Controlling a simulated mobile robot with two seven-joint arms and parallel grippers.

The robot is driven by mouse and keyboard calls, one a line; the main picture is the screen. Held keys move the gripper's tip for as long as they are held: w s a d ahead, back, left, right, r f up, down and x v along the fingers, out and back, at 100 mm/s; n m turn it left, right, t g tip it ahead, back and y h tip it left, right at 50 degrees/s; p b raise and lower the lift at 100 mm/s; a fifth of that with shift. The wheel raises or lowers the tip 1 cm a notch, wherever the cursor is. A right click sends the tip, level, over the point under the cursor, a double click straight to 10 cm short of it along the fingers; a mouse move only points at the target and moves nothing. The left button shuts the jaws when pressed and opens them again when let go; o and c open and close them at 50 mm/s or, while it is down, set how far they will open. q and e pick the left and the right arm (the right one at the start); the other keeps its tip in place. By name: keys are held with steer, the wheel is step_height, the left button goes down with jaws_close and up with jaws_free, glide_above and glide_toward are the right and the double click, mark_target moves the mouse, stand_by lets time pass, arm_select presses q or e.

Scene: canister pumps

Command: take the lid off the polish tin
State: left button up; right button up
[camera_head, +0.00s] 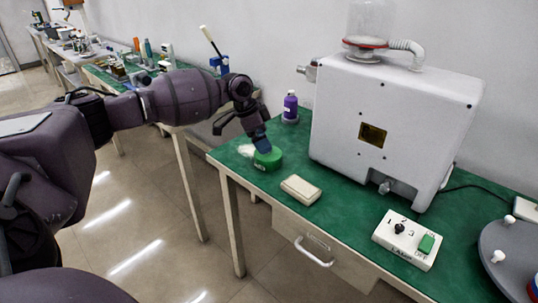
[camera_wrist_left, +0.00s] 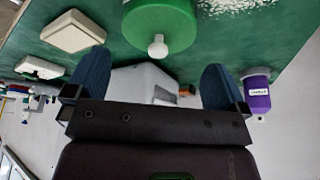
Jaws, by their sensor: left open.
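The polish tin (camera_head: 268,158) is a low, round green tin near the left end of the green table. In the left wrist view the green round body (camera_wrist_left: 150,22) is at the top, cut by the frame edge. A small white knob (camera_wrist_left: 158,46) stands out from it; I cannot tell the lid's seam. My left gripper (camera_head: 243,134) is open just above and beside the tin in the head view. In the left wrist view its blue fingers (camera_wrist_left: 155,82) are apart with nothing between them, the knob beyond. My right gripper is not in view.
A pale block (camera_head: 300,190) lies right of the tin, with a switch box (camera_head: 407,240) further right. A purple bottle (camera_head: 290,106) stands behind the tin. A large white machine (camera_head: 390,125) fills the table's back. White flakes (camera_head: 246,150) lie beside the tin.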

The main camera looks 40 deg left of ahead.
arm_select(q)
steer(key=b+x, duration=0.1)
steer(key=x, duration=0.3)
steer(key=shift+d+f, duration=0.15)
steer(key=shift+f, duration=0.1)
steer(key=shift+r, duration=0.15)
steer(key=c, duration=0.6)
